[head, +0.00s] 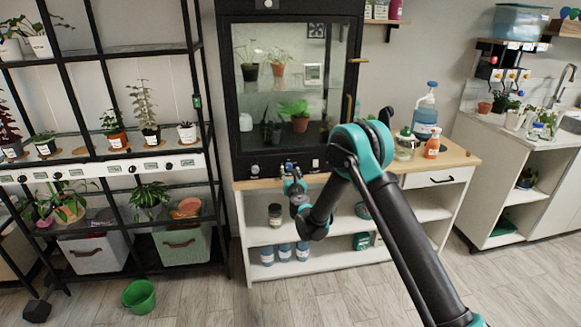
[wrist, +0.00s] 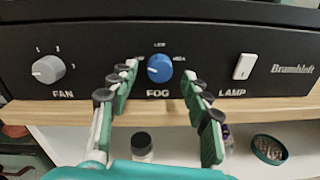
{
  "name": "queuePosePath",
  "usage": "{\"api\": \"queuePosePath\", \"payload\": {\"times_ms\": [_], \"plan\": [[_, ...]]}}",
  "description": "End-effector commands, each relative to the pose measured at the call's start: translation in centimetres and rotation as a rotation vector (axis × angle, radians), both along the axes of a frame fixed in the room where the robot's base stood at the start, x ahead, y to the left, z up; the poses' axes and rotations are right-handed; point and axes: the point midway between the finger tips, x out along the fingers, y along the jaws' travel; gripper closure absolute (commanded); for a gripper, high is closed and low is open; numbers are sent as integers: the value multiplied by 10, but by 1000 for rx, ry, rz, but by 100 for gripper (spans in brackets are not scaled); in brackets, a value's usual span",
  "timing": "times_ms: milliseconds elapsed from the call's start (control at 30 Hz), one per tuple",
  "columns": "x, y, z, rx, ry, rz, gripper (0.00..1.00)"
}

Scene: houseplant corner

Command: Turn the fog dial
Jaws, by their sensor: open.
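The fog dial (wrist: 160,68) is a blue round knob on a black panel, above the label FOG in the wrist view. A white mark shows on its face, but its exact setting is too small to read surely. My gripper (wrist: 160,80) is open, with one finger on each side of the dial. Whether the fingertips touch the dial I cannot tell. In the head view my gripper (head: 291,170) is at the base of the glass-fronted black cabinet (head: 290,158), and the fog dial is hidden there.
A grey fan knob (wrist: 48,69) is left of the dial and a white lamp switch (wrist: 243,66) is right of it. A wooden counter edge (wrist: 270,107) runs just below the panel.

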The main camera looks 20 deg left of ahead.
Motion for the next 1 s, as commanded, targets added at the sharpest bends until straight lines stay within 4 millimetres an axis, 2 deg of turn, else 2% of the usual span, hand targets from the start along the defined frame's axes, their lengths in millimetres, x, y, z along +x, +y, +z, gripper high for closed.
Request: {"api": "queuePosePath", "payload": {"times_ms": [367,733,767,1000], "plan": [[0,2,0,0,0,2,52],[0,2,0,0,0,1,98],[0,2,0,0,0,1,100],[0,2,0,15,9,1,100]]}}
